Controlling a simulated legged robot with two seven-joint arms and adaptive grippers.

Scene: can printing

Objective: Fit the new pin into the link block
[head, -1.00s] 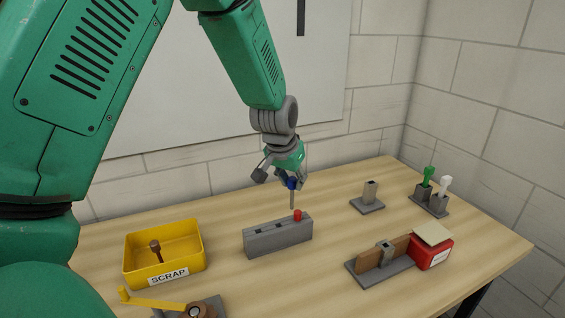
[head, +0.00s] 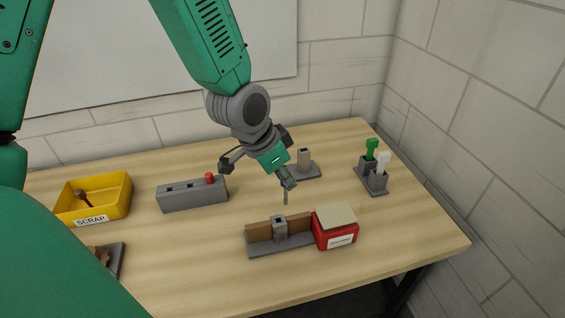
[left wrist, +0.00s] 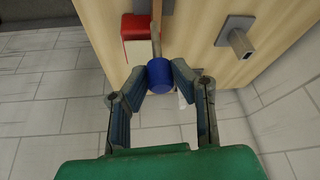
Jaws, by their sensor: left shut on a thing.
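The new pin (head: 285,197) has a grey shaft and a blue head (left wrist: 160,75). My left gripper (head: 288,181) is shut on the head, with the shaft pointing down; the fingers hide the head in the head view. The grey block with a dark opening in its top (head: 279,226), which looks like the link block, sits at a brown bar on a grey base. The pin is above and apart from it, slightly to the right in the head view. In the left wrist view the shaft (left wrist: 156,38) points away from the fingers. My right gripper is out of view.
A red box (head: 335,232) with a pale top stands right of the block. A grey rack (head: 192,198) with a red-headed pin stands left. The yellow SCRAP bin (head: 121,196) holds a brown pin. A grey post (head: 304,159) and green and white tools (head: 372,149) stand behind.

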